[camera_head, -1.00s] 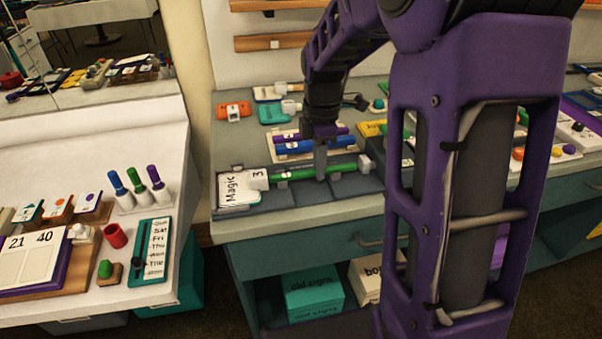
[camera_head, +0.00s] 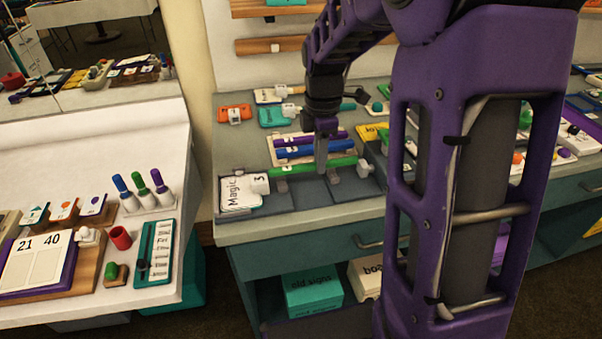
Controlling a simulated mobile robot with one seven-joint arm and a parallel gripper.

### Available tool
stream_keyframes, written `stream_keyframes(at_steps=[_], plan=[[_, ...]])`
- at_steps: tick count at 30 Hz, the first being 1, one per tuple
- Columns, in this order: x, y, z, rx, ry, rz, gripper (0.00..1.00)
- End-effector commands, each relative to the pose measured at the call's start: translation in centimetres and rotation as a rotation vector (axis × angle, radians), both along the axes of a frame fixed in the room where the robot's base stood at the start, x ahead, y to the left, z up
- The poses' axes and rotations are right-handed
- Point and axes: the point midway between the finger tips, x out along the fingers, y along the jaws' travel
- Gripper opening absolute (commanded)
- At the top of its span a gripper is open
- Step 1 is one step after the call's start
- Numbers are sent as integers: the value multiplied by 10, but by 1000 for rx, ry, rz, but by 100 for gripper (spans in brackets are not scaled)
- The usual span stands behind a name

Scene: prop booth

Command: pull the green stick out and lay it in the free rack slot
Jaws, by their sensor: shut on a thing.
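The rack's front part is partly hidden by the green stick, so I cannot make out a free slot there.
Orange (camera_head: 235,114) and teal (camera_head: 271,116) pieces lie behind the rack. My arm hides much of the counter at right. A white table (camera_head: 60,155) with markers stands at left.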

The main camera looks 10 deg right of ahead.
Motion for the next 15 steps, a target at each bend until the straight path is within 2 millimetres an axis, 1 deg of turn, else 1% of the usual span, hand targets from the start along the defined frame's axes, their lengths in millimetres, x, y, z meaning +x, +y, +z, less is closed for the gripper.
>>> stream_keyframes(at_steps=[1,15], plan=[[0,0,6,0,-1,0,0],[0,0,34,0,-1,0,0]])
